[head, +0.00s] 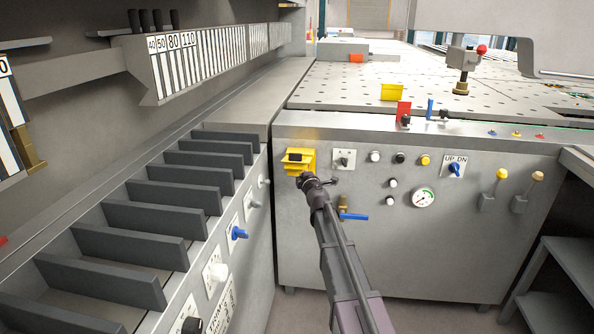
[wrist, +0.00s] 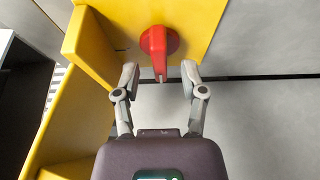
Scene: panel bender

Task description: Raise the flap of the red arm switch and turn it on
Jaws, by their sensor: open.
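A yellow switch housing (head: 309,160) is on the front of the grey cabinet, left of the other controls. In the wrist view its yellow plate (wrist: 195,20) carries a red switch lever (wrist: 157,45), which is uncovered. A yellow panel (wrist: 88,45) stands out from the plate on the left; I cannot tell for certain that it is the flap. My gripper (wrist: 160,76) is open, its two fingertips on either side of the red lever's lower end, with gaps visible. In the head view my gripper (head: 308,182) is just below the housing and the red lever is hidden.
A white-plated switch (head: 344,159) and several buttons are to the right of the housing. A blue-handled valve (head: 353,216) and a gauge (head: 423,197) are lower right. Dark slanted dividers (head: 145,218) line the left console. Open floor is hardly visible.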

